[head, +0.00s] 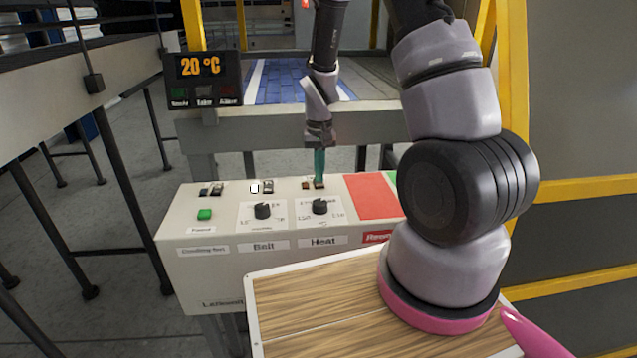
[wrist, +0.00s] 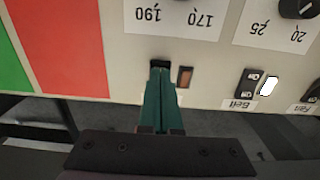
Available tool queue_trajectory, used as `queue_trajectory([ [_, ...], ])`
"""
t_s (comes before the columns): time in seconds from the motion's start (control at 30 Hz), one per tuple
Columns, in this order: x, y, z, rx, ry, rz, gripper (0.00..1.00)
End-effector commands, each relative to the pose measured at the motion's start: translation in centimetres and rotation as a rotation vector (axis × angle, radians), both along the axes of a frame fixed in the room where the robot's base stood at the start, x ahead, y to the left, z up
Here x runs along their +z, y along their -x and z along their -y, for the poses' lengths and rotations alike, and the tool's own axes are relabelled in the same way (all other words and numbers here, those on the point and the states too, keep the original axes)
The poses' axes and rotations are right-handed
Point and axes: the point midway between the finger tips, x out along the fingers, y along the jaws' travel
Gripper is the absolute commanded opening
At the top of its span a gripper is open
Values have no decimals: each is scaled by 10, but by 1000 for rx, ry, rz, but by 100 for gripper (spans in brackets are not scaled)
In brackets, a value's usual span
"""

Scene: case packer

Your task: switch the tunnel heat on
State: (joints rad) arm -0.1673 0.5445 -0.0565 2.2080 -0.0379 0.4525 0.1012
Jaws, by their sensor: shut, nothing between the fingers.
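The cream control panel (head: 225,265) has a Heat section with a black dial (head: 320,207) and a small dark rocker switch (head: 319,186) above it. A dull brown lamp (head: 306,185) sits left of this switch and looks unlit; it also shows in the wrist view (wrist: 185,77). My gripper (head: 319,178) is shut, with teal fingers pointing down at the Heat switch. In the wrist view my fingertips (wrist: 160,72) overlap the switch and hide most of it, so its position is hidden. I cannot tell whether they touch it. The display (head: 202,67) reads 20 °C.
The Belt rocker (head: 268,187) has a bright white lamp (head: 254,188) beside it. A green button (head: 204,214) and another rocker (head: 211,190) are at the left. A red plate (head: 373,196) lies right of the Heat section. Yellow frame bars (head: 585,188) stand at the right.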

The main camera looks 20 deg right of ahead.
Motion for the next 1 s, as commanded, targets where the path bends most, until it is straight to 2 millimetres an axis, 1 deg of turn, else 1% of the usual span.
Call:
queue_trajectory([
  [0.9,-14,0,0,0,0,0,0],
  [1.0,-13,0,0,0,0,1,0],
])
